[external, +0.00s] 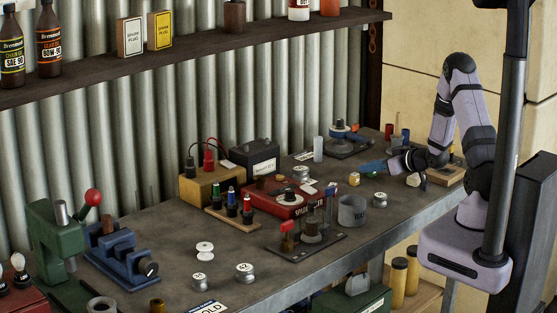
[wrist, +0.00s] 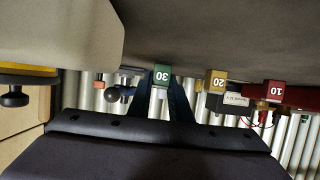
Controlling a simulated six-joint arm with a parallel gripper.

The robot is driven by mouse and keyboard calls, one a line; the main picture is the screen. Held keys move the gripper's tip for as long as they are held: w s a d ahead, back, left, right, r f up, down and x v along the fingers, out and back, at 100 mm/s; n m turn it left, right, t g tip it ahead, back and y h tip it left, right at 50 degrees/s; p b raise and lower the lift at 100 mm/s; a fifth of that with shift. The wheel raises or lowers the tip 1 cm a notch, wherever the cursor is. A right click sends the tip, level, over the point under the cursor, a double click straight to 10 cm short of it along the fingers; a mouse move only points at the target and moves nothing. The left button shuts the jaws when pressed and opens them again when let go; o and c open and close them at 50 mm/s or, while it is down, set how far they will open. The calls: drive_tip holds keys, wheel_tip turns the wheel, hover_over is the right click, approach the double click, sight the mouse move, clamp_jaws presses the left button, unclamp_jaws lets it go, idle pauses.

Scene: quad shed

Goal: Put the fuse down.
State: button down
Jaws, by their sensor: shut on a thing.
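A green fuse (wrist: 162,75) marked 30 sits between my gripper's dark blue fingertips (wrist: 163,88) in the wrist view. My gripper is shut on it. In the external view my gripper (external: 364,167) reaches left, low over the right part of the bench; I cannot make out the green fuse there. A yellow piece (wrist: 215,80) marked 20 and a red piece (wrist: 275,91) marked 10 show to the right of the fuse in the wrist view, apart from my gripper. The wrist view is upside down, so their markings read inverted.
The grey bench (external: 190,282) is crowded. A grey cup (external: 352,211), a red box (external: 290,204) and a black rack (external: 305,243) stand left of my gripper. A small wooden block (external: 447,177) lies by my arm. Bare bench shows at the front centre.

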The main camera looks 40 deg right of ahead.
drive_tip(key=shift+f, duration=0.2)
drive_tip(key=c, duration=1.6)
unclamp_jaws()
drive_tip(key=shift+r, duration=0.1)
